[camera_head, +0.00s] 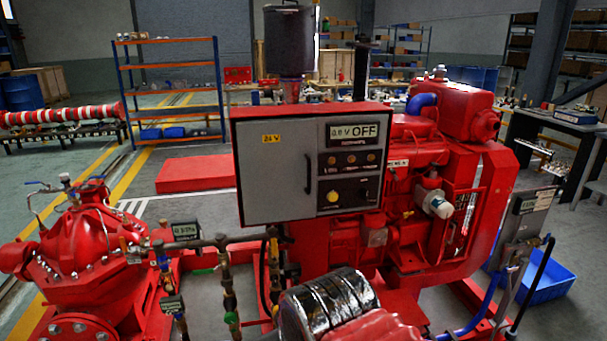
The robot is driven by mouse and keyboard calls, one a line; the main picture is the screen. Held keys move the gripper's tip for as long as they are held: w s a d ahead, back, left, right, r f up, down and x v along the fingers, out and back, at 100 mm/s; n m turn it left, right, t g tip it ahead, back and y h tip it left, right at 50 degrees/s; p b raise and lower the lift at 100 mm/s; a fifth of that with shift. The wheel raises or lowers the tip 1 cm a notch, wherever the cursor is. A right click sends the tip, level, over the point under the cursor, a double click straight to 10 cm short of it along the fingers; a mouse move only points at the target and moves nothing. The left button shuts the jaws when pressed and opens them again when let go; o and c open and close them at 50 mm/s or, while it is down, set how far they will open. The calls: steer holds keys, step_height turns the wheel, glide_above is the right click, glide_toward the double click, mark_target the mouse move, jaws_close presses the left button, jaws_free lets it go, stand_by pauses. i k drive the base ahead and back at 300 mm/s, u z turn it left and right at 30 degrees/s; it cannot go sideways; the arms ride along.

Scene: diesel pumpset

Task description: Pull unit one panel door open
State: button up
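The panel door (270,190) is a grey flat face on a red box in the middle of the view. The door looks shut, flush with the box front. The number of the unit cannot be read on the door. My gripper is not in view, and nothing is seen touching the handle.
A red pump (90,245) with pipes and gauges stands at left. The red engine (440,190) is behind and right of the panel. A blue bin (540,283) is on the floor at right.

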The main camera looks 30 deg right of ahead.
mark_target(277, 159)
steer(key=z, duration=0.05)
steer(key=i, duration=1)
steer(key=u, duration=0.05)
